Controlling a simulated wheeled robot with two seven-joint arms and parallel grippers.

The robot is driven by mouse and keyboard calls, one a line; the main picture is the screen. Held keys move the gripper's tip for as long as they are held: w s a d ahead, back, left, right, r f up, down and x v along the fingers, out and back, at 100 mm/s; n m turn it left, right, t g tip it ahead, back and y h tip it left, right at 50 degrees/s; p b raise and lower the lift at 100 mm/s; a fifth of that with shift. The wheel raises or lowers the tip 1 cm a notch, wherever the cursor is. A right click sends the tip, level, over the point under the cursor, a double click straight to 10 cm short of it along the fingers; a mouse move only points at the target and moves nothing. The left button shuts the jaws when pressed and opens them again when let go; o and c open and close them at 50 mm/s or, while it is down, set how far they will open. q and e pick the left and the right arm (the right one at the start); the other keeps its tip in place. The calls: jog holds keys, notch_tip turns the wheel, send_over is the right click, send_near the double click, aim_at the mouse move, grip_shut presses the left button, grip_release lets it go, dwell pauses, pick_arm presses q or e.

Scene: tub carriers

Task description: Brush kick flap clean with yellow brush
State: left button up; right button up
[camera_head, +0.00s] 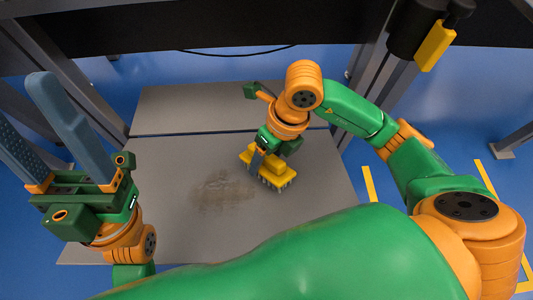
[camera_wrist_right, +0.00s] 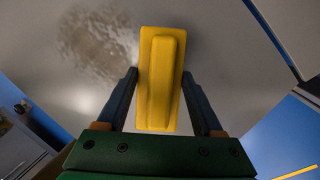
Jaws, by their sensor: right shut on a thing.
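The yellow brush (camera_head: 268,168) is in my right gripper (camera_head: 271,153), which is shut on it. In the right wrist view the yellow brush (camera_wrist_right: 160,80) lies between the two fingers of the right gripper (camera_wrist_right: 160,100). Its bristles point down at the grey kick flap (camera_head: 165,175); I cannot tell whether they touch it. A brown dirt patch (camera_head: 222,192) lies on the flap, just left of the brush, and also shows in the right wrist view (camera_wrist_right: 95,45). My left gripper (camera_head: 55,125) is raised at the left, its fingers apart with nothing between them.
A second grey panel (camera_head: 200,105) lies behind the flap, across a dark seam. Grey metal legs (camera_head: 75,95) stand at the left. A dark bar (camera_head: 230,25) spans the back with a cable below it. Blue floor with yellow lines (camera_head: 369,183) surrounds the flap.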

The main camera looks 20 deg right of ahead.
jog(key=shift+s+a+f+b, duration=0.1)
jog(key=shift+s+f+b, duration=0.1)
jog(key=shift+f+b, duration=0.25)
jog(key=shift+s+f+b, duration=0.15)
jog(key=shift+f+b, duration=0.2)
jog(key=shift+f, duration=0.15)
dwell(0.5)
